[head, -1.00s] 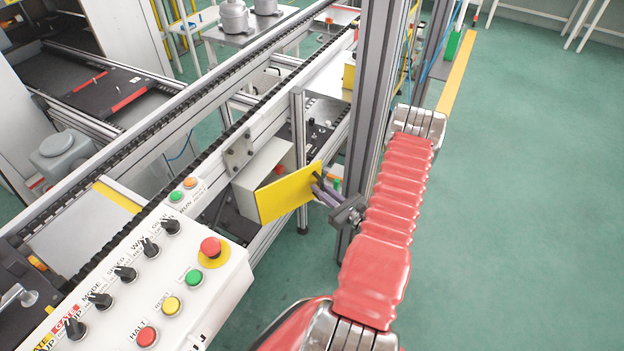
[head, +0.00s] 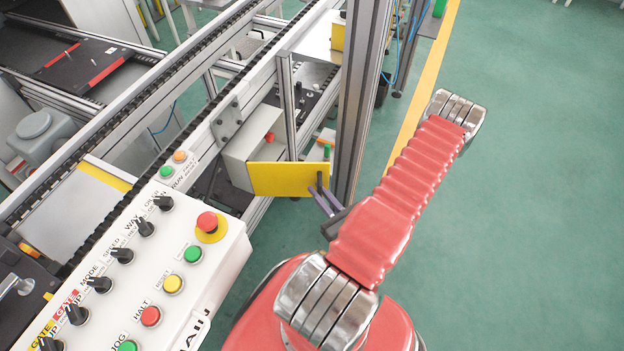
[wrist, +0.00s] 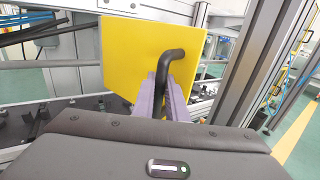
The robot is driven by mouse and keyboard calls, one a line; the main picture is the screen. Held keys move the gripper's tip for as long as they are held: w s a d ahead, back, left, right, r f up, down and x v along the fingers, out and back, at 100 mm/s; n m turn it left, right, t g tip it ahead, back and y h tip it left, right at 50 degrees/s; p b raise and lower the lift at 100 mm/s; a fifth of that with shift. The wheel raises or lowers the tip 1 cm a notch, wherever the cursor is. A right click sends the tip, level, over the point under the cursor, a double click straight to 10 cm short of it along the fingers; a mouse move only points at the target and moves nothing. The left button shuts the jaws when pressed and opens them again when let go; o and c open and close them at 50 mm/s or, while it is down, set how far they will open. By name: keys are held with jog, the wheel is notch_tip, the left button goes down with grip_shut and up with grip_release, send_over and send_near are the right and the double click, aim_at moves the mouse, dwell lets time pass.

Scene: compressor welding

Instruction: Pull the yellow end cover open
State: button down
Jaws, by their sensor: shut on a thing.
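The yellow end cover (head: 282,179) stands swung out from the open end of a white box (head: 246,147) under the conveyor rail.
A white control panel (head: 150,270) with knobs and buttons stands at the lower left. A grey aluminium post (head: 358,110) rises close behind my gripper. The green floor (head: 530,200) at the right is clear.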

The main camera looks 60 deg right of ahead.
jog(key=shift+s+a+m+g+h, duration=0.3)
jog(key=shift+a+m+h, duration=0.1)
jog(key=shift+a+h, duration=0.2)
jog(key=shift+w, duration=0.1)
jog(key=c, duration=2)
grip_release()
jog(key=v, duration=0.7)
jog(key=shift+s, duration=0.25)
jog(key=shift+c, duration=0.5)
